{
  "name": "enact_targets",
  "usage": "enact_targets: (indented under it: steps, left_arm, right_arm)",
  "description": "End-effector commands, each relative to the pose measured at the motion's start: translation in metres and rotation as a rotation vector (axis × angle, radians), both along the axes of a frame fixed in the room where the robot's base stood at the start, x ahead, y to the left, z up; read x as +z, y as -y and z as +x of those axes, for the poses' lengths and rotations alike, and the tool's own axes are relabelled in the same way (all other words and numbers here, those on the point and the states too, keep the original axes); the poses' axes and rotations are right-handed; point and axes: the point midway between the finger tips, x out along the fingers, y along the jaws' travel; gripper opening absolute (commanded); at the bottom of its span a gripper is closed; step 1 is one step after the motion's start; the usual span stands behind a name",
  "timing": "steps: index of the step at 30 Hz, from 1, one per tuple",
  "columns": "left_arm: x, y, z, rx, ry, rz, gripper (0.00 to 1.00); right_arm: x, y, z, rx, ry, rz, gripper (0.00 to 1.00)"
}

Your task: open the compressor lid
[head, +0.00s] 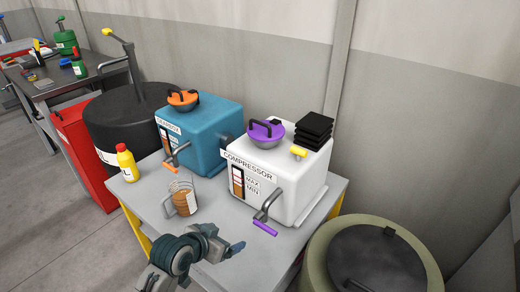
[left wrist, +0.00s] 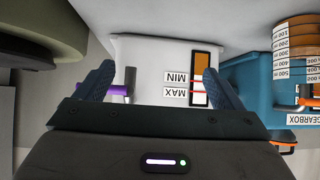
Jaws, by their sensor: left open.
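The white compressor (head: 290,185) stands on a grey bench, labelled COMPRESSOR with a MAX/MIN gauge. Its round purple lid (head: 264,134) with a black arched handle sits on top, apparently closed. A bent pipe with a purple lever (head: 265,229) comes out of its lower front. My left gripper (head: 226,241) is open and empty, in front of the compressor and below the lid. In the left wrist view the compressor front (left wrist: 150,62) appears upside down beyond the spread fingers (left wrist: 160,86); the lid is not visible there. My right gripper is not in view.
A blue gearbox (head: 205,128) with an orange lid (head: 183,98) stands left of the compressor. A measuring jug (head: 184,200) and yellow bottle (head: 126,163) stand on the bench (head: 160,215). Black pads (head: 315,130) and a yellow tap (head: 298,152) are on or beside the compressor top.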

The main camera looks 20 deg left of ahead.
Motion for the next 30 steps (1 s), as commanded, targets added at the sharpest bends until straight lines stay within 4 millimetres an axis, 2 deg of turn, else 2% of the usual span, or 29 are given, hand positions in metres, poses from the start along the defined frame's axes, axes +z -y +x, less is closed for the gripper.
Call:
enact_targets:
  steps: [1,5,6,9,13,15,18,23,30]
  left_arm:
    - [0.019,0.000,0.027,-0.015,0.072,-0.020,0.89]
    - [0.075,-0.001,0.093,-0.055,0.273,-0.084,0.89]
    - [0.094,-0.002,0.111,-0.062,0.335,-0.104,0.89]
    - [0.140,-0.008,0.147,-0.075,0.469,-0.150,0.89]
    - [0.182,-0.015,0.174,-0.076,0.584,-0.189,0.89]
    - [0.194,-0.017,0.181,-0.076,0.618,-0.202,0.89]
    - [0.203,-0.018,0.188,-0.075,0.639,-0.212,0.89]
    - [0.205,-0.011,0.206,-0.074,0.639,-0.215,0.89]
    - [0.205,0.005,0.249,-0.074,0.637,-0.214,0.89]
  right_arm:
    - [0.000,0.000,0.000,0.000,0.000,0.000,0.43]
    - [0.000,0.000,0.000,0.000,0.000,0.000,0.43]
    - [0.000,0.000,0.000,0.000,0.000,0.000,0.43]
    - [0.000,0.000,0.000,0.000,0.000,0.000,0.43]
    - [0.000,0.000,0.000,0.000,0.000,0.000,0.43]
    - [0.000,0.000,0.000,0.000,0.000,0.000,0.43]
    - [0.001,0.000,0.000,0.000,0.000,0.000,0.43]
    - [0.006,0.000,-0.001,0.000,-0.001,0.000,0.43]
    - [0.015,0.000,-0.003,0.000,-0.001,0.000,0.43]
